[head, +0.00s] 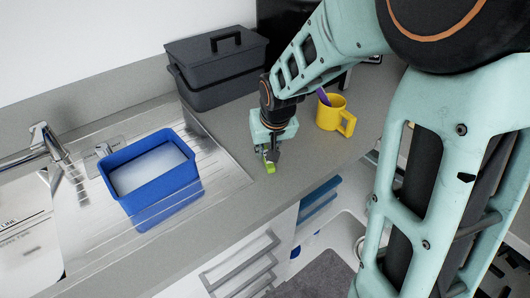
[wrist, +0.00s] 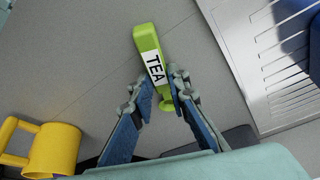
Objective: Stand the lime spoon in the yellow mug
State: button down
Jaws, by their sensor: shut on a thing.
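The lime spoon (wrist: 147,40) has a white label reading "TEA" and lies between my fingers in the wrist view. My gripper (wrist: 161,88) is shut on it; one end sticks out beyond the fingertips and a rounded green end shows beside the right finger. In the head view my gripper (head: 270,156) points down low over the counter, with a bit of the lime spoon (head: 270,168) at its tips. Whether the spoon touches the counter I cannot tell. The yellow mug (head: 328,116) stands upright to the right of my gripper, with a purple thing in it. Its side shows in the wrist view (wrist: 60,148).
A blue basin (head: 150,183) sits on the metal drainboard (head: 215,160) to the left, beside the sink and tap. A dark lidded box (head: 215,65) stands at the back. The grey counter (head: 290,170) is clear around my gripper; its front edge is close.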

jog(key=c, duration=1.8)
grip_release()
jog(key=shift+f, duration=0.2)
jog(key=shift+c, duration=0.2)
jog(key=p+v, duration=0.9)
jog(key=v, duration=0.3)
jog(key=shift+r, duration=0.2)
